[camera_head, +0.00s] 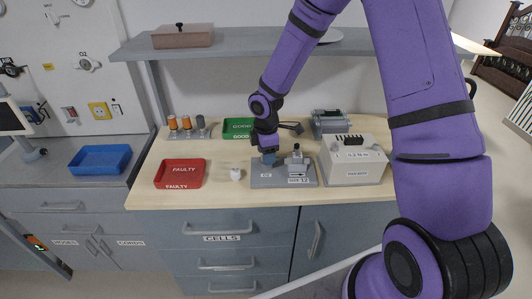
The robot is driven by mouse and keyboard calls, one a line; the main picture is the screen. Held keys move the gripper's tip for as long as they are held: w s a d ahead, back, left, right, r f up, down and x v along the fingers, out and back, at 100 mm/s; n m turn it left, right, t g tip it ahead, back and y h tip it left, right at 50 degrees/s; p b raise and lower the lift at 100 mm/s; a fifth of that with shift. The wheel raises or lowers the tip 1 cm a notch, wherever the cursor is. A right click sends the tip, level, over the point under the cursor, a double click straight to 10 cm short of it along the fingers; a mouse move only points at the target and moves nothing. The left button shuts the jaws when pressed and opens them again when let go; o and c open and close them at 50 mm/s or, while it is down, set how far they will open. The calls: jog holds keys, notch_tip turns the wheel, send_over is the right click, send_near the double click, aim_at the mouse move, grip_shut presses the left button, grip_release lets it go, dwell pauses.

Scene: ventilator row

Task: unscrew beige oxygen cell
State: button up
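My gripper (268,157) points down at the left part of a grey block (269,181) marked with a small label, on the wooden counter. Its blue-grey fingertips are at or just above the block's left socket. I cannot tell whether they are apart or closed on something. No beige oxygen cell can be made out there; the gripper covers that spot. A grey fitting (297,160) stands on the block's right part, beside the gripper. A small whitish round piece (236,174) lies on the counter left of the block.
A red FAULTY tray (180,185) and a green tray (238,134) lie left of the block. Orange-topped cylinders (173,124) stand behind the red tray. A beige box unit (353,174) stands close on the right. A grey shelf (240,50) hangs above.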

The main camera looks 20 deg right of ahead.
jog(key=m, duration=0.4)
jog(key=shift+m, duration=0.4)
jog(key=m, duration=0.4)
jog(key=m, duration=0.9)
